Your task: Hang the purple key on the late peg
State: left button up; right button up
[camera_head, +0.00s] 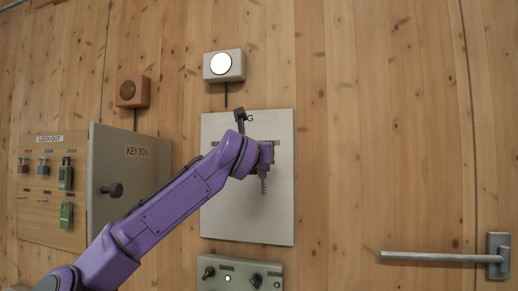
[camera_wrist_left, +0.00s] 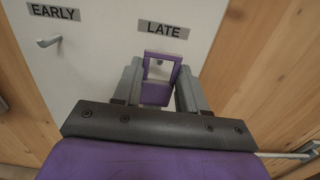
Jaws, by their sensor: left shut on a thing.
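My left gripper (camera_wrist_left: 157,84) is shut on the purple key (camera_wrist_left: 155,95), whose purple frame with an open window shows between the fingers in the left wrist view. The key is in front of the white board, just below the LATE label (camera_wrist_left: 164,29). A small light spot, perhaps the late peg (camera_wrist_left: 159,62), shows through the window; I cannot tell whether the peg passes through it. The early peg (camera_wrist_left: 48,42) sticks out bare under the EARLY label. My right gripper is not in view.
The lock-out board (camera_head: 38,215) with padlocks and the key box (camera_head: 130,170) with its dark knob are at left. A control box (camera_head: 240,276) is below the white board, a lamp box (camera_head: 224,66) above. A door handle (camera_head: 440,256) is at right.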

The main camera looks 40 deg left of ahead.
pick_arm(q)
jog(key=shift+w+a+f+p, duration=0.2)
jog(key=shift+w+a, duration=0.15)
jog(key=shift+w, duration=0.3)
jog(key=shift+w+a+f+p, duration=0.25)
jog(key=shift+w+a, duration=0.15)
jog(key=shift+w, duration=0.3)
jog(key=shift+w+a+f+p, duration=0.2)
jog(key=shift+w+a, duration=0.15)
jog(key=shift+w, duration=0.3)
jog(key=o, duration=1.1)
jog(key=shift+s, duration=0.1)
